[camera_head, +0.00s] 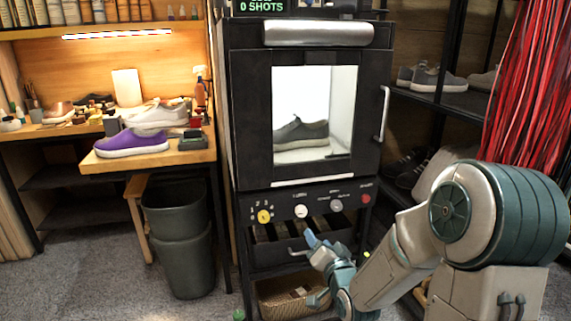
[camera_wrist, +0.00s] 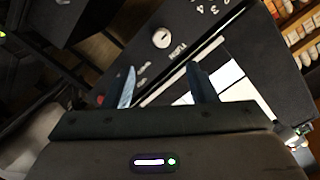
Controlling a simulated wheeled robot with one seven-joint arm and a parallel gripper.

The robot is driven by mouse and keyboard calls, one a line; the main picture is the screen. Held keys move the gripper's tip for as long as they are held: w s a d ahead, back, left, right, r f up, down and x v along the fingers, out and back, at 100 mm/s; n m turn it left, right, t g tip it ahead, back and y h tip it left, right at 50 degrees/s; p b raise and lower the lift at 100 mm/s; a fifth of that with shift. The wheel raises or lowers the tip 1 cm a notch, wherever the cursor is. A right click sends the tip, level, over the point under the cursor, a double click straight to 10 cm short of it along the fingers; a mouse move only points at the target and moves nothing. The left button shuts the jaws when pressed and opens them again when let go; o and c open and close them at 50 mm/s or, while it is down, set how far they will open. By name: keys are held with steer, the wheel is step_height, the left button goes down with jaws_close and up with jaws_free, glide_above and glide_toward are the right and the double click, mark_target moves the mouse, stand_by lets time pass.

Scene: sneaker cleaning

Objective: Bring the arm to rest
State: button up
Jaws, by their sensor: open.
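My gripper (camera_head: 312,243) is low in front of the black cabinet machine, just below its knob panel, in the head view. In the wrist view my gripper (camera_wrist: 160,84) shows two separate fingers with nothing between them. The arm reaches in from the lower right, bent at the elbow. The machine (camera_head: 252,110) has a lit window with a dark grey sneaker (camera_head: 301,138) inside, and its door looks closed. The knob panel (camera_wrist: 195,20) shows close behind the fingers in the wrist view. I cannot tell whether the fingers touch the machine.
A wooden workbench (camera_head: 105,165) at left holds a purple sneaker (camera_head: 133,143), a pale sneaker (camera_head: 160,114) and a spray bottle (camera_head: 200,88). A dark bin (camera_head: 180,240) stands below. A shoe rack (camera_head: 460,101) and red laces (camera_head: 528,80) are at right. Floor at lower left is clear.

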steer(key=s+d+r+n+g+h+p, duration=0.15)
steer(key=s+r+g+p, duration=0.25)
steer(key=r+p, duration=0.4)
steer(key=s+d+r+n+g+h+p, duration=0.1)
steer(key=s+r+n+g+h+p, duration=0.15)
steer(key=s+r+p, duration=0.45)
steer(key=s+r+n+g+p, duration=0.1)
steer(key=s+r+g+p, duration=0.6)
steer(key=s+r+p, duration=0.6)
steer(key=s+d+r, duration=0.1)
steer(key=s+r, duration=0.2)
steer(key=r, duration=0.1)
steer(key=shift+s+r+n, duration=0.15)
steer(key=shift+r+n, duration=0.05)
steer(key=shift+n, duration=0.1)
